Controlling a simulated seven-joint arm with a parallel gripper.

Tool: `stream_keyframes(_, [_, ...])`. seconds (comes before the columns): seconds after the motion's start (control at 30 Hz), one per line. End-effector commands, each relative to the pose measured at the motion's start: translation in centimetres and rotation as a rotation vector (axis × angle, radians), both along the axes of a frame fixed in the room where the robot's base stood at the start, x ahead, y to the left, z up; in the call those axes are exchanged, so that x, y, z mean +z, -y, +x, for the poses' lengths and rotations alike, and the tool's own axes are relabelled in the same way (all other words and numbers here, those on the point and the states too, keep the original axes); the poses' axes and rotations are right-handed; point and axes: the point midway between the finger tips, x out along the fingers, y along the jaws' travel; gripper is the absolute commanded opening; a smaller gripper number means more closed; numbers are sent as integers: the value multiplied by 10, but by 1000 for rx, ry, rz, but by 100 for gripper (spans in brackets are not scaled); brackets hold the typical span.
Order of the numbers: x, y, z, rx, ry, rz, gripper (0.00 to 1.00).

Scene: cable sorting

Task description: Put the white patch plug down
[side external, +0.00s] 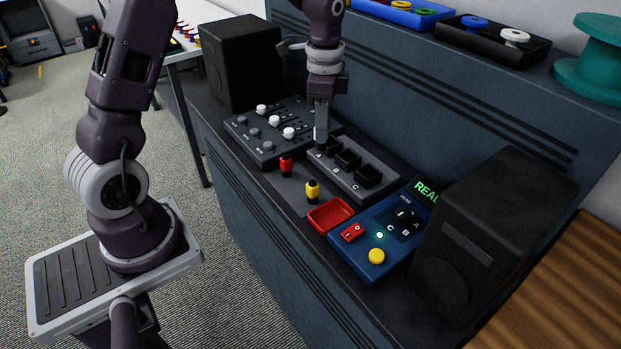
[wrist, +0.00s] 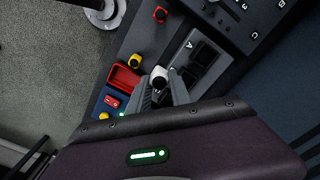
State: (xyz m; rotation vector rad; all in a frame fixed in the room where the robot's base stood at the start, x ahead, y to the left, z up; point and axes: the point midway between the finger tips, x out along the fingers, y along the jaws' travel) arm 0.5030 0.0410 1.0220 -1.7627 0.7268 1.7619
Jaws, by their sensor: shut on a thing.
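The white patch plug (wrist: 159,78) is between the fingertips of my gripper (wrist: 161,88) in the wrist view. In the side view only a sliver of white shows beside the fingers, so the plug is mostly hidden there. My gripper (side external: 321,140) is shut on it and points down at the A end of the dark socket block. This block (side external: 366,194) has square openings marked A, B and C. Whether the plug touches the block cannot be told. A red plug (side external: 286,165) and a yellow plug (side external: 312,191) stand upright in front of the block.
A red tray (side external: 331,215) looks empty. The blue control box (side external: 377,250) has a lit green display. A slider panel (side external: 270,131) with white knobs lies left of the block. Black speakers stand left (side external: 243,62) and right (side external: 470,235). A raised shelf runs behind.

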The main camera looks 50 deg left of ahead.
Motion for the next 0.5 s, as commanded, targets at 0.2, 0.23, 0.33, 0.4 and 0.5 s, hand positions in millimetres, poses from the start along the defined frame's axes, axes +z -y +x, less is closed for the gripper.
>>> stream_keyframes(0.2, [-17, -21, -45, -1, -2, -1, 0])
stream_keyframes(0.23, [-24, -21, -47, -2, -5, -1, 0])
stream_keyframes(0.33, [-49, -21, -48, -5, -6, -1, 0])
stream_keyframes(0.4, [-63, -21, -47, -5, -4, -1, 0])
stream_keyframes(0.5, [-79, -21, -47, -4, -5, -1, 0])
